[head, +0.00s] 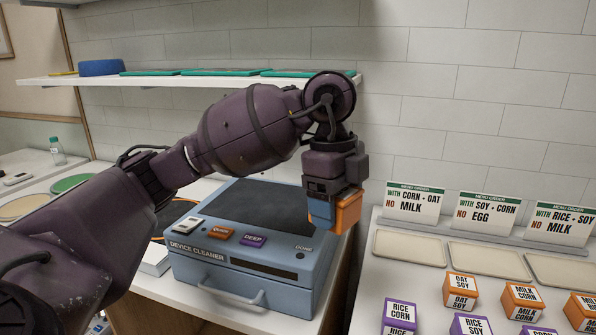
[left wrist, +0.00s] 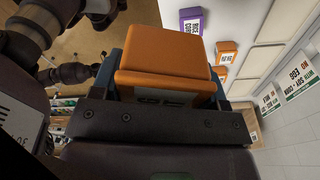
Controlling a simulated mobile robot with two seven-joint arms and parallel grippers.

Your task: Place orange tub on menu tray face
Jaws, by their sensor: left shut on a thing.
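My left gripper (head: 333,212) is shut on an orange tub (head: 349,212) and holds it in the air, above the right side of the device cleaner. The tub also shows between the fingers in the left wrist view (left wrist: 165,58); its label is not readable. To the right, beige menu trays lie on the white counter: a left one (head: 410,248), a middle one (head: 487,258) and a right one (head: 565,272). Their faces look bare. The held tub is apart from them, to their left. My right gripper is not in view.
Menu cards (head: 412,203) stand behind the trays. Several orange tubs (head: 461,284) and purple tubs (head: 400,311) stand in front of them. The blue device cleaner (head: 240,295) is below the arm. A white shelf (head: 200,80) holds green trays above.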

